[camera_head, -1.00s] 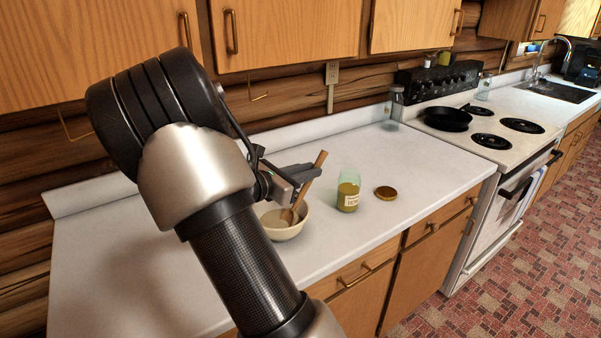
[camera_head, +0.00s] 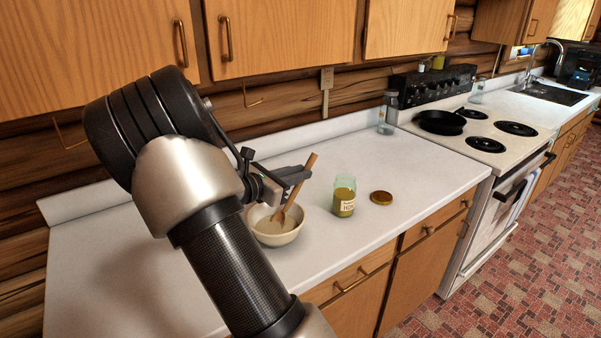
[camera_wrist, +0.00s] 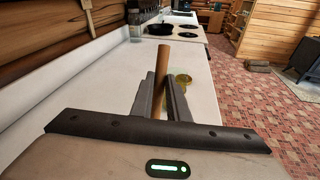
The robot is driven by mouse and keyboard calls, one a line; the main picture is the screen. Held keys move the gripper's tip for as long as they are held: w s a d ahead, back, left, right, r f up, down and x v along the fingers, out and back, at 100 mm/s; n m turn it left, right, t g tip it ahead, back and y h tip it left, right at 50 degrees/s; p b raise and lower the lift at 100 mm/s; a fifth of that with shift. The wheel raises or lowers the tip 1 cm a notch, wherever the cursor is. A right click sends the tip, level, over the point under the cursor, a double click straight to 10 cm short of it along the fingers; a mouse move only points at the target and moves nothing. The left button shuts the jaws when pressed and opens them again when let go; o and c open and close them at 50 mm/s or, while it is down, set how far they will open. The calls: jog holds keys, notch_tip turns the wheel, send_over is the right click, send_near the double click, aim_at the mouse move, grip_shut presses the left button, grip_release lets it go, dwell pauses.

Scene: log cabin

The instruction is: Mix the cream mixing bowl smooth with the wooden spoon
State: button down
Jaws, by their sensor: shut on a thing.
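The cream mixing bowl (camera_head: 277,239) stands on the white counter, partly hidden behind my arm in the head view. A pale mixture shows inside it. The wooden spoon (camera_head: 300,186) leans in the bowl, its head in the mixture and its handle tilted up to the right. My gripper (camera_head: 296,176) is shut on the spoon's handle above the bowl. In the wrist view, the spoon handle (camera_wrist: 162,62) stands between the two fingers of my gripper (camera_wrist: 162,98). The bowl is hidden in the wrist view.
An open honey jar (camera_head: 344,197) stands just right of the bowl, with its lid (camera_head: 381,198) beside it. A glass jar (camera_head: 388,112) stands at the back near the stove (camera_head: 480,135), which holds a black pan (camera_head: 440,122). The counter's front left is clear.

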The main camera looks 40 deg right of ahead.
aim_at(314, 154)
jog(key=shift+d+r+p, duration=0.8)
jog(key=shift+d+r, duration=0.05)
jog(key=shift+r, duration=0.4)
jog(key=shift+d+r+p, duration=0.8)
jog(key=shift+d+r, duration=0.1)
jog(key=shift+r, duration=0.35)
jog(key=shift+d+r+p, duration=0.8)
jog(key=shift+d+r, duration=0.05)
jog(key=shift+r, duration=0.4)
jog(key=shift+r, duration=0.1)
notch_tip(314, 154, up, 4)
jog(key=p, duration=0.3)
